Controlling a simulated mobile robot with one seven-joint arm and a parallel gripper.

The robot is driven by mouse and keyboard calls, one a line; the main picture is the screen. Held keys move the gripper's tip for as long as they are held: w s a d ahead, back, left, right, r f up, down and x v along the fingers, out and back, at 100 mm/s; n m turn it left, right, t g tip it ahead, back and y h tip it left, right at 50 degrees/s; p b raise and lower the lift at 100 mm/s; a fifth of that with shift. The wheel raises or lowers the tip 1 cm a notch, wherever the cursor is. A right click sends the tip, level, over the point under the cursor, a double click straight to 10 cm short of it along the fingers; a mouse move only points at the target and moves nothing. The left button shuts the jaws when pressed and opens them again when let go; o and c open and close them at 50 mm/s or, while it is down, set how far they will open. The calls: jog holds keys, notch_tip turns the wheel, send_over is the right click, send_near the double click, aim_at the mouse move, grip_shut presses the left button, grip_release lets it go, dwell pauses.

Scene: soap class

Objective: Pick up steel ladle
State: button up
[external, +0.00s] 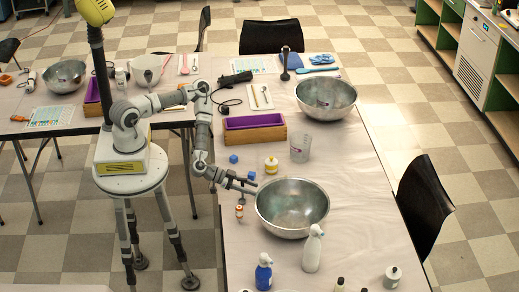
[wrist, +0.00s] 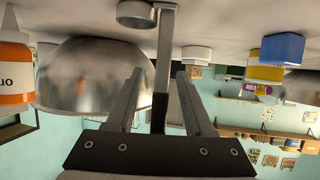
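The steel ladle (wrist: 167,45) shows in the wrist view, which is upside down. Its small round cup (wrist: 137,14) rests by the table surface, and its flat grey handle runs between my fingers. My gripper (wrist: 160,75) is open, with a finger on each side of the handle and gaps showing. In the external view my gripper (external: 248,185) is low over the table, just left of the near steel bowl. I cannot clearly make out the ladle there.
The near steel bowl (external: 292,208) stands close to my gripper. A small orange-labelled bottle (external: 240,212) stands just in front, and a yellow bottle (external: 271,165) behind. A purple-lined wooden box (external: 254,130) is farther back. The table's right side (external: 365,200) is clear.

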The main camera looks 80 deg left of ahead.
grip_shut()
jog(key=shift+r, duration=0.1)
dwell(0.3)
